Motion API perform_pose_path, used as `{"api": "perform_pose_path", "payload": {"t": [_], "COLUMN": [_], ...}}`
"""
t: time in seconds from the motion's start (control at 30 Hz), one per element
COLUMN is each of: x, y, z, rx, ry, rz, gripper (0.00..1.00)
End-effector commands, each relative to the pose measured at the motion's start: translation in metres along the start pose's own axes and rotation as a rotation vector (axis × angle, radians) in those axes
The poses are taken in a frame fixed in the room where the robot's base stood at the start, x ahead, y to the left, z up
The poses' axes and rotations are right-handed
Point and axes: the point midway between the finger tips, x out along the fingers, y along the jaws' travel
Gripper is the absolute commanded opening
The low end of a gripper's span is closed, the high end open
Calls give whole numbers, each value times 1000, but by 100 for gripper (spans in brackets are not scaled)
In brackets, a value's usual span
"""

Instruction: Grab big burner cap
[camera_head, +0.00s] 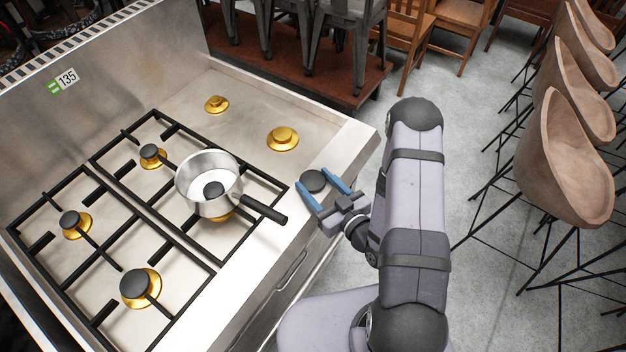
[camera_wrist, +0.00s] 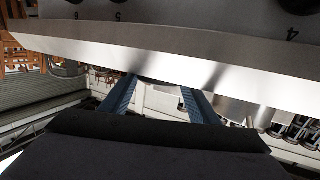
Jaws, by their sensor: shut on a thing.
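A dark round burner cap (camera_head: 315,182) sits between the two blue fingers of my gripper (camera_head: 313,178), at the front right edge of the stove in the head view. The gripper is shut on this cap. It looks larger than the dark cap (camera_head: 213,190) lying inside the saucepan. In the wrist view the blue fingers (camera_wrist: 157,88) point toward the stove's front panel, and the cap is barely visible between them. I cannot tell whether the held cap touches the stove edge.
A steel saucepan (camera_head: 208,172) stands on the black grate, its handle pointing toward my gripper. Two brass burners (camera_head: 282,139) (camera_head: 216,104) at the stove's right are bare. Other burners (camera_head: 139,285) carry dark caps.

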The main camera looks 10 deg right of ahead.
Motion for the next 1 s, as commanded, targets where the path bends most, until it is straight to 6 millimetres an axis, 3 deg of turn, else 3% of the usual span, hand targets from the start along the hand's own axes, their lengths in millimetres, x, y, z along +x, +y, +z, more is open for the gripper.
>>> {"api": "perform_pose_path", "payload": {"t": [0.37, 0.57, 0.83, 1.0], "x": [0, -2, -7, -12], "y": [0, 1, 1, 0], "z": [-6, -19, -51, -83], "rx": [-1, -2, -4, 0], "ry": [3, 5, 5, 3], "rz": [0, 1, 1, 1], "gripper": [24, 24, 24, 24]}}
